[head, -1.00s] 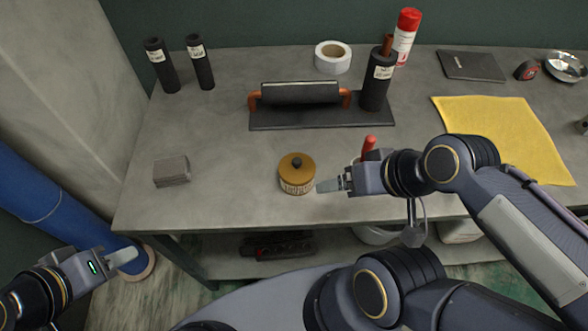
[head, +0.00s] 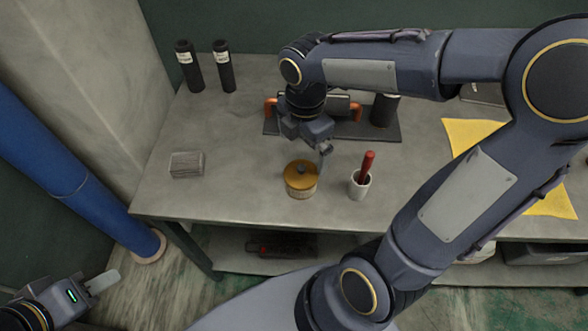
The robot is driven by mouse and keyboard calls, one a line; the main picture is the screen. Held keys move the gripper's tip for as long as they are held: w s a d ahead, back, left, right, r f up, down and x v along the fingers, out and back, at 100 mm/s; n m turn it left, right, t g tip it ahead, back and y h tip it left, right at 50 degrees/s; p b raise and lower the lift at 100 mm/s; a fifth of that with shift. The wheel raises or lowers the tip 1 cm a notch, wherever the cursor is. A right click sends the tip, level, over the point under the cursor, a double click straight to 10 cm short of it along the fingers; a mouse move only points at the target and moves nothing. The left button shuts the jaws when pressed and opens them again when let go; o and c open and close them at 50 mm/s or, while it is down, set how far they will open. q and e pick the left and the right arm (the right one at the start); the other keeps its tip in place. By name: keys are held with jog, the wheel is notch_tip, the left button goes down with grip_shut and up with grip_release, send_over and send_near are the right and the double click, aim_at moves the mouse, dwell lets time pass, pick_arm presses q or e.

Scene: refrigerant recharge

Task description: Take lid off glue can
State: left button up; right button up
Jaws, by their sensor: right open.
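The glue can is a small round tub (head: 300,189) with a pale labelled side, standing upright near the front of the table. Its amber lid (head: 301,175) with a dark knob sits on top. My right gripper (head: 324,155) is open and points down just behind and to the right of the lid. Its fingers look partly overlapped by each other, and I cannot tell whether they touch the lid. My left gripper (head: 100,283) is low at the left, off the table and far from the can; its jaw gap cannot be made out.
A white cup (head: 360,186) with a red-handled tool (head: 368,162) stands right of the can. A grey block (head: 187,164) lies to the left. Two black cylinders (head: 189,68) stand at the back left. A dark plate (head: 393,132) with orange-ended parts lies behind my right gripper.

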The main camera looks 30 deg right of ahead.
aim_at(301, 167)
notch_tip(301, 167, down, 8)
jog(key=shift+a+r, duration=0.1)
dwell(0.4)
jog(key=shift+c, duration=0.4)
jog(key=c, duration=1)
